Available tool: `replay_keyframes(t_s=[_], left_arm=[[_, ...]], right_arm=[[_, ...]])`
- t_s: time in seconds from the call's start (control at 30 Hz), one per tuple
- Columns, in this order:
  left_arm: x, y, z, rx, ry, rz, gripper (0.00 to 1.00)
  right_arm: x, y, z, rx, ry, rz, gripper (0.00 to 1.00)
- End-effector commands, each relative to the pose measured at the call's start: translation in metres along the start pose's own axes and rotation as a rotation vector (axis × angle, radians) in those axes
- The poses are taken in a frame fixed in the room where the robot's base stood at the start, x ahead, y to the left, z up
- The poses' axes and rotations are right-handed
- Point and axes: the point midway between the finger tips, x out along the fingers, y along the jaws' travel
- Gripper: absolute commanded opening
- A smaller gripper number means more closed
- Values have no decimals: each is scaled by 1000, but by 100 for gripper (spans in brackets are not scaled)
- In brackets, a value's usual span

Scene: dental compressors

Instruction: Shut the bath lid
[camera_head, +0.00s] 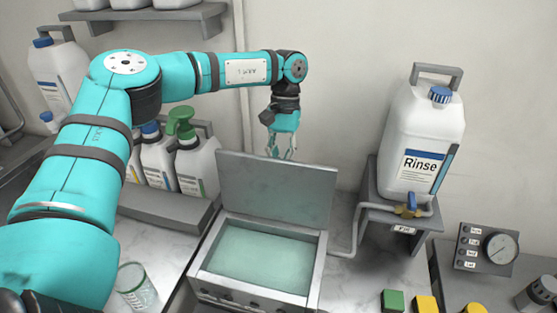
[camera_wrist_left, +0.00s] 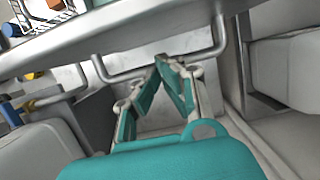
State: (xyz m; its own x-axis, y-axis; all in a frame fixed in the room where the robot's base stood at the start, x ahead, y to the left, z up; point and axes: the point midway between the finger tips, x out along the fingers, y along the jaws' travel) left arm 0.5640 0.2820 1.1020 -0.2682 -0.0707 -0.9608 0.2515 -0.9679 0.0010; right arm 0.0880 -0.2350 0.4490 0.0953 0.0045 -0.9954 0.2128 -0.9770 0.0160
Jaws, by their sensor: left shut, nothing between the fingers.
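The bath (camera_head: 258,255) is a metal box with pale green liquid in it, on the counter in the middle of the head view. Its grey lid (camera_head: 277,195) stands raised at the back edge, nearly upright. My left gripper (camera_head: 280,155) points down just behind the lid's top edge, and its fingertips are close to that edge. In the left wrist view the fingers (camera_wrist_left: 170,65) come together at the tips with nothing between them. I cannot tell whether they touch the lid. My right gripper is in neither view.
A large Rinse jug (camera_head: 420,140) stands on a grey stand right of the bath. White bottles (camera_head: 195,165) stand on a ledge to the left. A glass beaker (camera_head: 135,285) is at the front left. A gauge panel (camera_head: 487,248) and coloured blocks are at the right.

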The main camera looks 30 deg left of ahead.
Motion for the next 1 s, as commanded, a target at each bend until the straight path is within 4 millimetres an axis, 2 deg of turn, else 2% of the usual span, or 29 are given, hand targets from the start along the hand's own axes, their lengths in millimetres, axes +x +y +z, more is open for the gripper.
replay_keyframes(t_s=[0.1, 0.27, 1.0], left_arm=[[0, 0, 10, 0, 2, -1, 0], [3, -1, 16, -2, 0, -1, 0], [2, 0, 17, 0, 58, -2, 0]], right_arm=[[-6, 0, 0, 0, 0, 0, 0], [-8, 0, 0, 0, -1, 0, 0], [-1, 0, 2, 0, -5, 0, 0]])
